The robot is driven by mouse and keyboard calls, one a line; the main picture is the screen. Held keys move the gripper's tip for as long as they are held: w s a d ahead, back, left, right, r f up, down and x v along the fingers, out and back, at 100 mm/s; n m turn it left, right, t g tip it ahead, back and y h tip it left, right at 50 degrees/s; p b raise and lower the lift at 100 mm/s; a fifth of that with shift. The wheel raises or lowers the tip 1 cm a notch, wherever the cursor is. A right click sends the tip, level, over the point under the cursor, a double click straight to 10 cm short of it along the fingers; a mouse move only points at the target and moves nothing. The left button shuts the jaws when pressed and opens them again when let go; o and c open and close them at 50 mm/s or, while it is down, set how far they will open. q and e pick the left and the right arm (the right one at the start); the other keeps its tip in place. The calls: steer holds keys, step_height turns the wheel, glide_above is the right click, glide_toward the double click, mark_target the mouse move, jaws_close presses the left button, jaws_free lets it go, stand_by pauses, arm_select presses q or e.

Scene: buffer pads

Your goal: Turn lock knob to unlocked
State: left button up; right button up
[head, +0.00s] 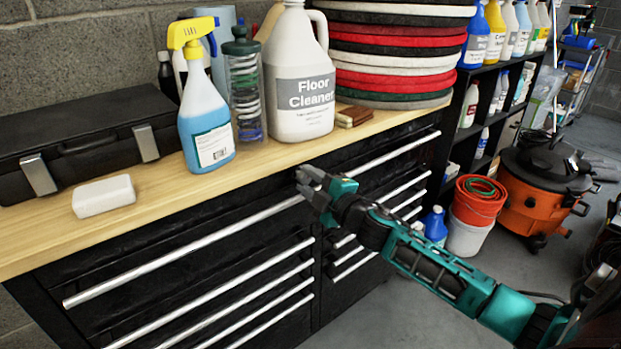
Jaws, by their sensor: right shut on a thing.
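My right gripper (306,179) is at the upper front of the black tool cabinet (120,265), just below the wooden top, between the left and right drawer columns. It is shut on the lock knob, which its fingers hide. I cannot tell which way the knob is turned. My right arm reaches in from the lower right. My left gripper is not in view.
Long silver drawer handles (180,252) run beside and below the gripper. The wooden top (255,168) holds a spray bottle (205,125), a floor cleaner jug (300,75), stacked pads (390,55) and a black case (85,145). Buckets (470,220) stand at right.

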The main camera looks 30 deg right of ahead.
steer(key=shift+n, duration=1.9)
steer(key=o, duration=1)
steer(key=shift+f, duration=0.1)
